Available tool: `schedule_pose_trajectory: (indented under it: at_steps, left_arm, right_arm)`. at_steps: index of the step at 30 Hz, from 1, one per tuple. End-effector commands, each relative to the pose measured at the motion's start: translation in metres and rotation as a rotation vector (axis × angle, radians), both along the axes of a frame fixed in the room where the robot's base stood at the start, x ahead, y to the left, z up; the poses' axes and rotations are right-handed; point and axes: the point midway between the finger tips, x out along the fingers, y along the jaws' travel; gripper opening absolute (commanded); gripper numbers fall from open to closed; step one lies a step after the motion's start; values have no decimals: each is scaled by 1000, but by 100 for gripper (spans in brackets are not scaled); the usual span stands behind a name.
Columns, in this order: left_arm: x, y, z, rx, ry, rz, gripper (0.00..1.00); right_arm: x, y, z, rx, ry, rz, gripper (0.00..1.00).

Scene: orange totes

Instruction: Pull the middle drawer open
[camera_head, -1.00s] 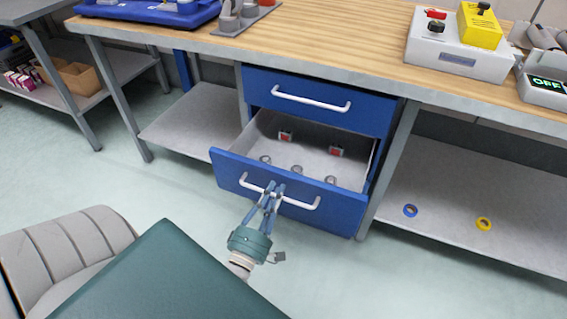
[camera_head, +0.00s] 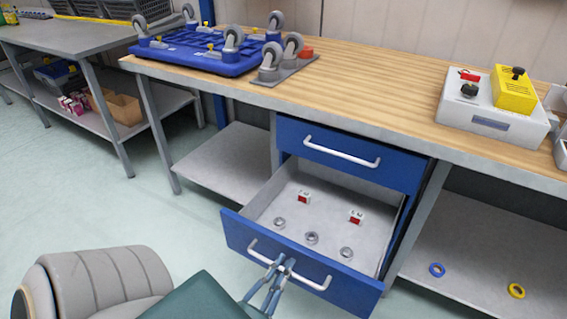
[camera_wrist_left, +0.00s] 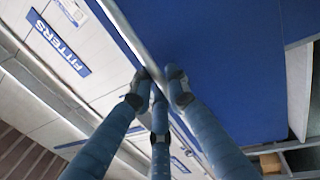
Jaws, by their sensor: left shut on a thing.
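A blue drawer (camera_head: 240,231) with a white bar handle (camera_head: 315,284) stands open under the wooden workbench. It is below a shut blue drawer (camera_head: 361,148); anything lower is hidden behind it. Inside the open drawer lie several metal rings (camera_head: 312,238) and two small red and white pieces (camera_head: 304,197). My left gripper (camera_head: 282,266) is shut on the open drawer's handle, near its middle. The left wrist view shows the fingers (camera_wrist_left: 158,88) closed around the handle bar (camera_wrist_left: 127,36) against the blue front. My right gripper is in neither view.
The workbench (camera_head: 390,95) holds a blue caster base (camera_head: 195,55) and a white box with a yellow top block (camera_head: 514,90). A lower shelf at right bears a blue ring (camera_head: 437,270) and a yellow ring (camera_head: 516,291).

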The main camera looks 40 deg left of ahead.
Motion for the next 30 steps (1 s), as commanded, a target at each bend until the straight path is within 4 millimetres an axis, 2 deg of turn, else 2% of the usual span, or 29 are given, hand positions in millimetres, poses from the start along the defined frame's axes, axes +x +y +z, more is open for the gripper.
schedule_pose_trajectory:
  at_steps: [1, 3, 14, 17, 24, 30]
  left_arm:
    - [-1, 0, -2, 0, 5, 0, 20]
    - [0, 0, -2, -1, 5, 0, 33]
    - [-4, -1, -2, -1, 4, -1, 33]
    - [-16, -4, -5, 0, 6, -1, 33]
    - [-64, -15, -15, -1, 8, -1, 33]
    - [-98, -23, -21, 0, 6, 0, 33]
  right_arm:
    - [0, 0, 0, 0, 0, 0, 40]
    - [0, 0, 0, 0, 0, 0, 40]
    - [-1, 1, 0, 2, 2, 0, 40]
    - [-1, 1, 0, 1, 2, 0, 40]
    - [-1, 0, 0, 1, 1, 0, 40]
    - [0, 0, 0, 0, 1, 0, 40]
